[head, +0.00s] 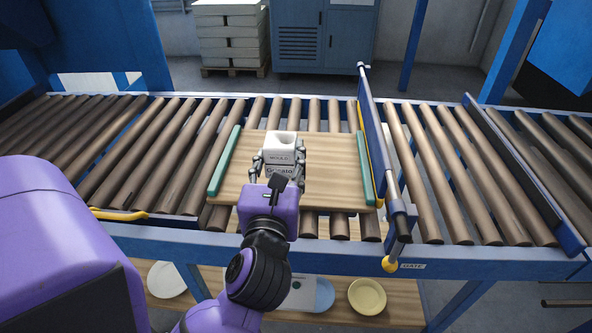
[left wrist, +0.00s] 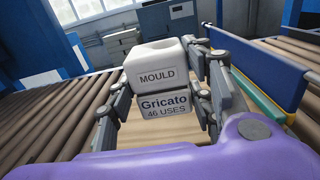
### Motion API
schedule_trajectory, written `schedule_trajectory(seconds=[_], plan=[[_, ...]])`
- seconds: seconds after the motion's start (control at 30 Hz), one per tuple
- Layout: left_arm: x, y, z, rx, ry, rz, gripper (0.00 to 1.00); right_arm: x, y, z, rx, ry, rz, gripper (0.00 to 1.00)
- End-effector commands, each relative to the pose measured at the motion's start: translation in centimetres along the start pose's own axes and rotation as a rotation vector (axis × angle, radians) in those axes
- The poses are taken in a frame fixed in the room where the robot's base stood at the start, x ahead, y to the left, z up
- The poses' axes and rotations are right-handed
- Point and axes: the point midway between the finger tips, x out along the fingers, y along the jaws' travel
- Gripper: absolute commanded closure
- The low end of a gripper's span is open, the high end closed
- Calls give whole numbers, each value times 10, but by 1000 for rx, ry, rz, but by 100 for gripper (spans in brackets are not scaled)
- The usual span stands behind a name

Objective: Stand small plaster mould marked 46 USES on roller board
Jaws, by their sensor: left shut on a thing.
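The small white plaster mould (head: 281,148) has a round hollow in its top. In the left wrist view the mould (left wrist: 157,77) reads MOULD, Gricato and 46 USES, and it looks upright. My left gripper (head: 279,172) is shut on it, with a finger on each side. The wooden roller board (head: 325,190) with green side strips lies on the rollers. The mould is over the board's left-middle part; whether its base touches the board is hidden. My right gripper is not in view.
A blue gate bar (head: 376,140) stands along the board's right side, with a GATE label (head: 412,266) below. Rollers (head: 130,140) run left and right. The board's right part is bare.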

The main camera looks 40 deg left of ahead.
Motion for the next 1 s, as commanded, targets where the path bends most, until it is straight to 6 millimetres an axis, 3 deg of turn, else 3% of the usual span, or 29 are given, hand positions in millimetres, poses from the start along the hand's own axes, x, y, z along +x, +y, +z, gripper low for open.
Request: schedule_trajectory(seconds=[0.3,0.5,0.83,1.0], plan=[[78,-8,-32,1,-4,-2,89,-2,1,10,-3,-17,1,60],[107,-10,-70,1,0,-1,89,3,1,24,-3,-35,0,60],[125,-11,-91,0,-3,-3,89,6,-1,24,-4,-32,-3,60],[126,-12,-119,0,1,-2,89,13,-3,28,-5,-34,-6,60]])
